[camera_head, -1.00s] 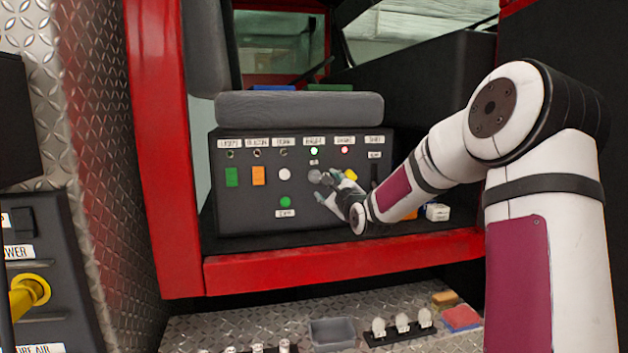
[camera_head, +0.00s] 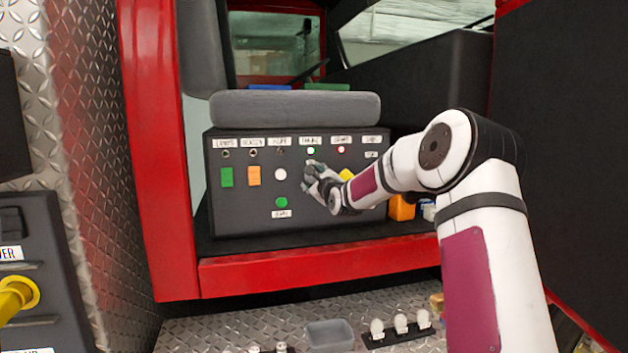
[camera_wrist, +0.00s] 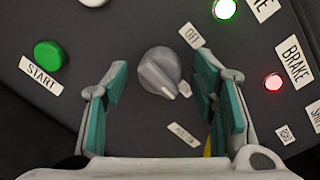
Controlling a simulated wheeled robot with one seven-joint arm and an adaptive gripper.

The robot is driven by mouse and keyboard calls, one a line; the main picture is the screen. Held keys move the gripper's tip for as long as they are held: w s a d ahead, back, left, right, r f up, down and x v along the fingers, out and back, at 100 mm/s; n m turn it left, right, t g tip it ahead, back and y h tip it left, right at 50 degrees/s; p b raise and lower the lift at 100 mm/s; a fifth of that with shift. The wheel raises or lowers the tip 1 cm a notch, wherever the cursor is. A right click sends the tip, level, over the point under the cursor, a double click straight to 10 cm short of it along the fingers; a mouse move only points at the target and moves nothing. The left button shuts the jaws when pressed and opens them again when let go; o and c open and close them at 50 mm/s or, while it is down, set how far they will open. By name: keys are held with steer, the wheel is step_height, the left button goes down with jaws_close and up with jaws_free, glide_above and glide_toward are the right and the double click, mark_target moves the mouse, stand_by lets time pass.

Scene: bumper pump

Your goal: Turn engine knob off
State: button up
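The grey engine knob (camera_wrist: 160,72) is in the wrist view, on the dark control panel (camera_head: 240,213). Its white pointer mark is at its lower right in that picture. An OFF label (camera_wrist: 190,35) lies at its upper right and another label (camera_wrist: 184,133) below it. My gripper (camera_wrist: 162,66) is open, with one teal-padded finger on each side of the knob. Gaps show between the fingers and the knob in the picture; I cannot tell the depth. In the head view my gripper (camera_head: 316,172) is at the panel and largely covers the knob.
A green START button (camera_wrist: 49,55) is left of the knob. A lit green lamp (camera_wrist: 224,9) and lit red brake lamp (camera_wrist: 272,82) are to the right. A grey seat (camera_head: 295,108) overhangs the panel. An orange object (camera_head: 402,208) stands beside the panel.

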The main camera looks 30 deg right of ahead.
steer(key=c, duration=1.1)
steer(key=n, duration=0.4)
steer(key=shift+r+p, duration=0.1)
steer(key=shift+p, duration=0.3)
steer(key=n, duration=0.5)
steer(key=shift+a+g+h, duration=0.1)
steer(key=shift+g+h, duration=0.2)
steer(key=n+b, duration=0.1)
steer(key=n, duration=0.3)
steer(key=shift+w+b, duration=0.1)
steer(key=shift+b, duration=0.2)
steer(key=shift+n+g+h+b, duration=0.3)
steer(key=shift+n+b, duration=0.6)
steer(key=shift+n, duration=1)
